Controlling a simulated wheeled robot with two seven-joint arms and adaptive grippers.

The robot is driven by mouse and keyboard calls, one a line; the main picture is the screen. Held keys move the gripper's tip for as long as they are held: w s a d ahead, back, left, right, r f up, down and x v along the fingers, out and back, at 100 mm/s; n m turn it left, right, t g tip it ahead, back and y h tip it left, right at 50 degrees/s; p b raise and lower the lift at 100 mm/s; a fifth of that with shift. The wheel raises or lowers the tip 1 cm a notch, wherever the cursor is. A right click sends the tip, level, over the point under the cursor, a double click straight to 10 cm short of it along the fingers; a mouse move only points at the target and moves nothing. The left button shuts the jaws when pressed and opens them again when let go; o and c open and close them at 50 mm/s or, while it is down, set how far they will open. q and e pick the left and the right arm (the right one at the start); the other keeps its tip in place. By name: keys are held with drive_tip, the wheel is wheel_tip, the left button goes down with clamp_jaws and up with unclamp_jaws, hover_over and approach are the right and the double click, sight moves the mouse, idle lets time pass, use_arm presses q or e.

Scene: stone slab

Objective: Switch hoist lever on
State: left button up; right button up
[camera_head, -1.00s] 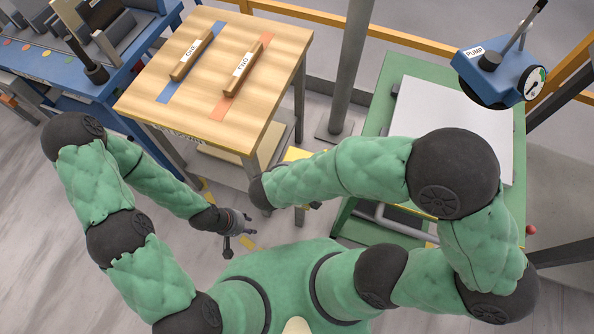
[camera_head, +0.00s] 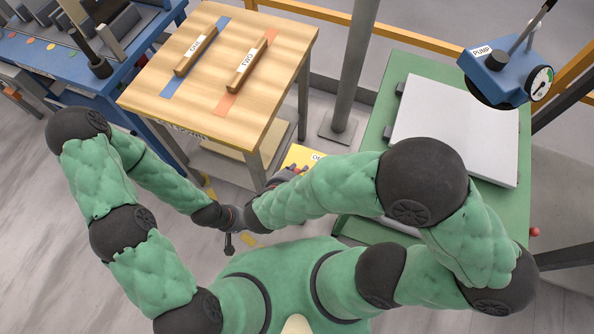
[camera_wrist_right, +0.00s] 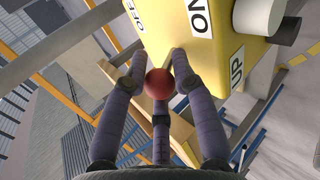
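The yellow hoist control box (camera_head: 302,155) stands beyond my right forearm in the head view, partly hidden by it. In the right wrist view the box (camera_wrist_right: 215,50) shows OFF, ON and UP labels. A red ball knob (camera_wrist_right: 159,83), apparently the lever's end, sits in front of it; its shaft is hidden. My right gripper (camera_wrist_right: 160,75) has its fingers spread around the knob, with small gaps seeming to show beside it. In the head view this gripper (camera_head: 288,174) is at the box.
A wooden table (camera_head: 285,50) holds blocks labelled ONE and TWO. A green bench (camera_head: 395,75) with a white plate (camera_head: 455,125) and a blue pump unit (camera_head: 500,75) stands right. A grey post (camera_head: 352,75) rises behind the box.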

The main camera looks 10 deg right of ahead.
drive_tip(key=o, duration=0.4)
drive_tip(key=shift+d, duration=0.1)
idle(0.3)
